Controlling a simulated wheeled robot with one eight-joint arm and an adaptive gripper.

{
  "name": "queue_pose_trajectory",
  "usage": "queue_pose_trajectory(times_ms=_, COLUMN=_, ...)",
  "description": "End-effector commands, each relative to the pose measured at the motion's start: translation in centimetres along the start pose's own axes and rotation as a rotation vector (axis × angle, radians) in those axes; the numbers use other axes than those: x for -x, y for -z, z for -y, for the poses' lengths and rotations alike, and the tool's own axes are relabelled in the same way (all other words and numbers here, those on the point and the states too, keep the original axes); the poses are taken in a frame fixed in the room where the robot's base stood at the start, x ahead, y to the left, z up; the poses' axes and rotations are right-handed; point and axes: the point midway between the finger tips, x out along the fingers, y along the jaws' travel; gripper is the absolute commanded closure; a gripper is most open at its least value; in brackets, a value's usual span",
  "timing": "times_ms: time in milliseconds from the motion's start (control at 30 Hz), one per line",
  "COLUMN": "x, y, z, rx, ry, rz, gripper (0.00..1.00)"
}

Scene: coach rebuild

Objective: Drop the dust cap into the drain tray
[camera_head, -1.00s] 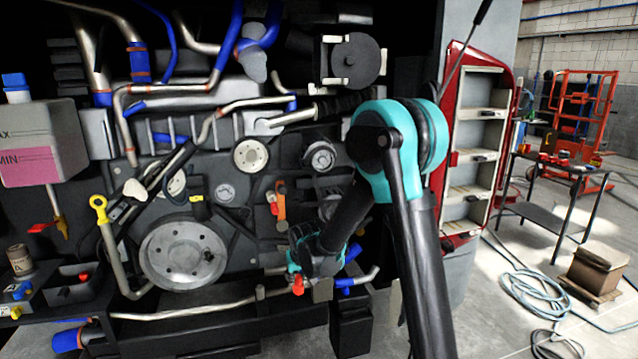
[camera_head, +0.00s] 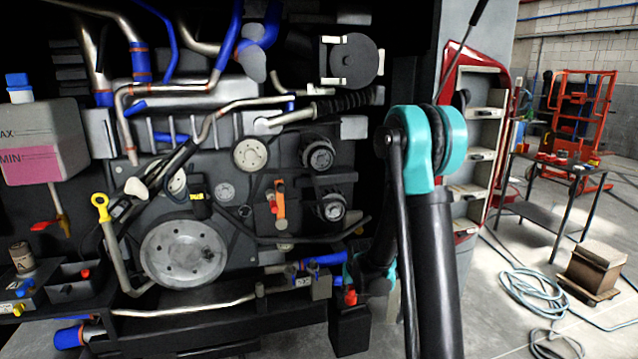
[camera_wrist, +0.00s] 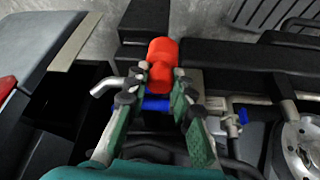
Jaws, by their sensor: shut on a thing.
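The red dust cap (camera_wrist: 160,62) shows between the fingertips of my gripper (camera_wrist: 155,88) in the wrist view. My gripper is shut on it. In the head view the cap (camera_head: 350,298) is a small red spot low in front of the engine, with my gripper (camera_head: 352,284) mostly hidden behind my arm. An open dark tray (camera_head: 62,294) with a small red piece in it sits on the ledge at the far left, well apart from my gripper. I cannot tell whether it is the drain tray.
The engine (camera_head: 130,240) with its pulley (camera_head: 184,254) stands left of my gripper. A blue-ended pipe (camera_head: 325,260) lies just above left of the cap. A black block (camera_head: 349,332) is below the cap. A red cabinet (camera_head: 462,150) stands behind my arm.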

Motion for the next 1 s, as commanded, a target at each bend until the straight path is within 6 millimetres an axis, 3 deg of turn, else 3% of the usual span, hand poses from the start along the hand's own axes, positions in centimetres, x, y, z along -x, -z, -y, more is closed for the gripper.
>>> queue_pose_trajectory(times_ms=33, x=-0.2, y=-0.7, z=-2.0, rx=-0.024, ry=-0.011, rz=0.000, gripper=1.00)
queue_pose_trajectory(times_ms=100, x=-0.4, y=-1.5, z=-4.0, rx=-0.045, ry=-0.020, rz=-0.001, gripper=1.00)
queue_pose_trajectory(times_ms=300, x=-0.6, y=-3.0, z=-7.2, rx=-0.078, ry=-0.037, rz=-0.002, gripper=1.00)
queue_pose_trajectory(times_ms=1000, x=-0.5, y=-3.3, z=-7.7, rx=-0.082, ry=-0.039, rz=-0.002, gripper=1.00)
